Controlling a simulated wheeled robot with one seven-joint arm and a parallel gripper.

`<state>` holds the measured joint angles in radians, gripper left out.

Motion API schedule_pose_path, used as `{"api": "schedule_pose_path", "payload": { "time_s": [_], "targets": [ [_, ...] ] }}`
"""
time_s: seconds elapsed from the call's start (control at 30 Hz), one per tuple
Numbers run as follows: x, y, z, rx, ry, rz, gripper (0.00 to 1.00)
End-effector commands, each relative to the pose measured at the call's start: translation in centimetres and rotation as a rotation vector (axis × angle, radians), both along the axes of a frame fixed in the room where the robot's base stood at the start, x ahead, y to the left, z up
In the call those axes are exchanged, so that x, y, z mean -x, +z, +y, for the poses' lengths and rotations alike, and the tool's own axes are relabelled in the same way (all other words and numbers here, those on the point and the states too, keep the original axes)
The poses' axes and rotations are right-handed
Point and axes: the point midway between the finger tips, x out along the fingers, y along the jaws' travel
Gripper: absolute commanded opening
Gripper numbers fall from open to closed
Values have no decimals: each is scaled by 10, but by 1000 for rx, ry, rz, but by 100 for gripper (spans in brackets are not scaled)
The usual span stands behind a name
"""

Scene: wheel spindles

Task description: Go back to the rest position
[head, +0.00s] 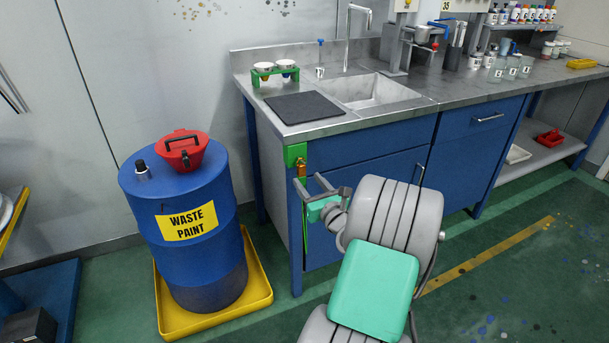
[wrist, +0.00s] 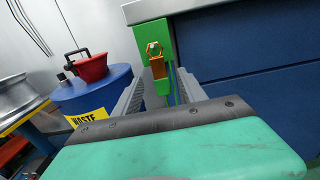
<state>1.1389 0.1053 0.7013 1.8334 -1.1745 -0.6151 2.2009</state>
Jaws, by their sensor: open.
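My arm reaches forward in front of the blue bench cabinet in the head view. In the wrist view the open fingers (wrist: 160,92) point toward a green bracket (wrist: 167,40) on the cabinet corner. An orange, brass-like piece (wrist: 157,68) sits on the bracket, seen between the fingers. In the head view the same piece (head: 301,166) shows just above the fingertips. I cannot tell the exact gap between them.
A blue waste paint drum (head: 190,260) with a red funnel (head: 185,151) stands in a yellow tray (head: 258,302) at left. The steel bench (head: 350,124) has a sink (head: 372,90) and a green cup rack (head: 275,75). Green floor (head: 510,290) at right is clear.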

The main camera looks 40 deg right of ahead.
Motion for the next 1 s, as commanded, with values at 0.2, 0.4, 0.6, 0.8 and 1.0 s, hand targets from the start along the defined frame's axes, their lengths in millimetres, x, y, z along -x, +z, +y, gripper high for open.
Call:
{"api": "schedule_pose_path", "payload": {
  "time_s": [0.2, 0.4, 0.6, 0.8, 1.0],
  "targets": [
    [32, 1, 8, 0, -3, -1, 49],
    [17, 15, 35, 109, 76, 69, 49],
    [-31, 63, 181, 815, 550, 414, 49],
    [27, 126, 314, 1859, 1245, 605, 49],
    [123, 194, 353, 2511, 1802, 465, 49]
  ]
}}
